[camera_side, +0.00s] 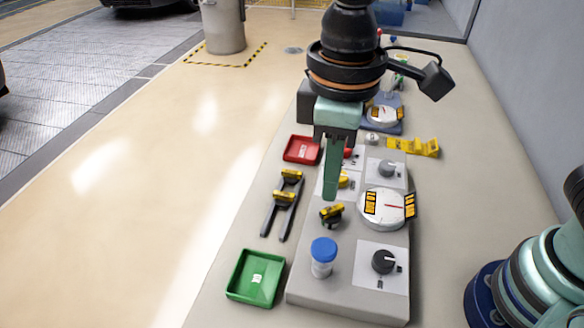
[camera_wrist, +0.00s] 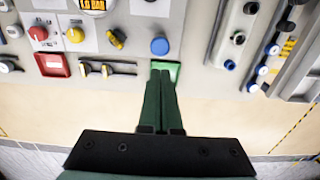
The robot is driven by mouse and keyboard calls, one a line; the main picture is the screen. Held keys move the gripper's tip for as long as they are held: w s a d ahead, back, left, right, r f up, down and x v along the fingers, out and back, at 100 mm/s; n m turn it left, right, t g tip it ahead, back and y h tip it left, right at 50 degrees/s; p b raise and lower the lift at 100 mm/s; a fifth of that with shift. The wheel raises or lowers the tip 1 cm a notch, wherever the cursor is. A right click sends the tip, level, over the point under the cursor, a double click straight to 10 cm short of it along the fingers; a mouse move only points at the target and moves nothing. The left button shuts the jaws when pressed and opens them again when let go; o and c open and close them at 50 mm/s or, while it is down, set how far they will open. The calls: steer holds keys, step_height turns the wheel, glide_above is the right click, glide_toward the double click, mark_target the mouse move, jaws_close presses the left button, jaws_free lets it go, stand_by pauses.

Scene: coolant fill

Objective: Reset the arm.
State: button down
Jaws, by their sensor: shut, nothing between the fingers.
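My gripper (camera_side: 331,196) hangs pointing down over the workbench in the side view, its green fingers shut with nothing between them. In the wrist view my gripper (camera_wrist: 160,75) shows its two fingers side by side, tips over the green tray. It appears above the grey panel block and touches nothing that I can make out. Part of the panel behind the fingers is hidden.
A wall stands right.

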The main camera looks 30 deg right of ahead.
steer(key=w+d+m+t, duration=0.1)
steer(key=d+m+t, duration=0.1)
steer(key=d, duration=0.6)
steer(key=w+d+r+m+t, duration=0.1)
steer(key=d+m, duration=0.3)
steer(key=d, duration=0.4)
steer(key=w+d+m+t, duration=0.2)
steer(key=d+m, duration=0.1)
steer(key=d, duration=0.6)
steer(key=shift+w+r+t, duration=0.15)
steer(key=shift+r+t, duration=0.15)
steer(key=c, duration=1.5)
jaws_free()
steer(key=shift+c, duration=0.2)
